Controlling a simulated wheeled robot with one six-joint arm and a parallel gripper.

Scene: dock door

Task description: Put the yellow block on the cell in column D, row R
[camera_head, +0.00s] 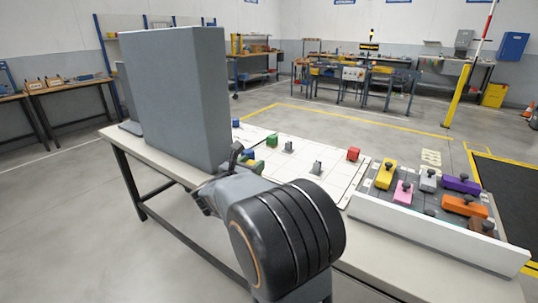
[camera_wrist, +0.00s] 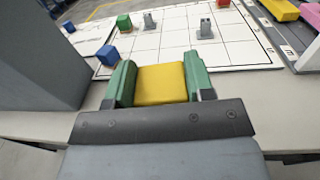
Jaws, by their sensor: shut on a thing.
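In the wrist view my gripper (camera_wrist: 160,85) is shut on the yellow block (camera_wrist: 161,84), held between its green fingers. The block is in front of the near edge of the white gridded board (camera_wrist: 240,52); its height cannot be told. In the head view the board (camera_head: 335,180) lies on the table, and my arm hides most of the gripper and the yellow block. The column and row marks are too small to read, so cell D, R cannot be told.
A tall grey box (camera_head: 175,100) stands on the table (camera_head: 135,142) left of my gripper. Right of the board is a white-walled tray (camera_head: 430,232) with several coloured knobbed pieces, including a yellow one (camera_head: 386,174). Several board cells are bare.

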